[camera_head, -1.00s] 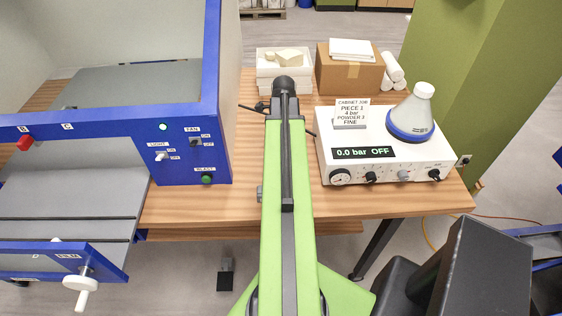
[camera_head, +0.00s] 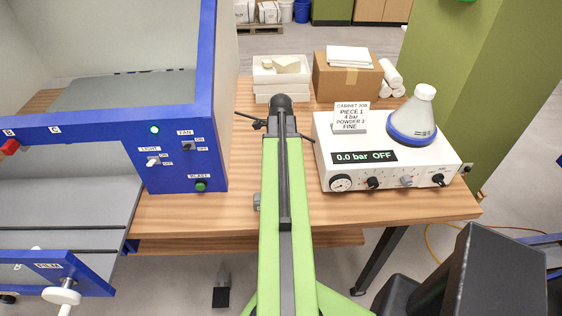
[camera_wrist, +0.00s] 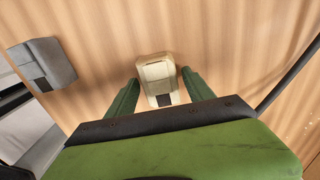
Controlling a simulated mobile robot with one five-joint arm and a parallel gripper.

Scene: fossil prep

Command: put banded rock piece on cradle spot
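A small pale cream block with layered bands and a dark grey patch at its near end (camera_wrist: 158,72) lies on the wooden table in the wrist view; it looks like the banded rock piece. My gripper (camera_wrist: 161,78) has its two green fingers apart, one on either side of this block. In the head view my arm hides the block and fingers. I cannot make out a cradle spot in either view.
A grey block (camera_wrist: 42,64) sits on the table to the left in the wrist view. A blue-framed cabinet (camera_head: 180,150) stands left in the head view. A white control unit (camera_head: 390,165) with a flask stands right. A white tray (camera_head: 280,84) and cardboard box (camera_head: 347,80) are behind.

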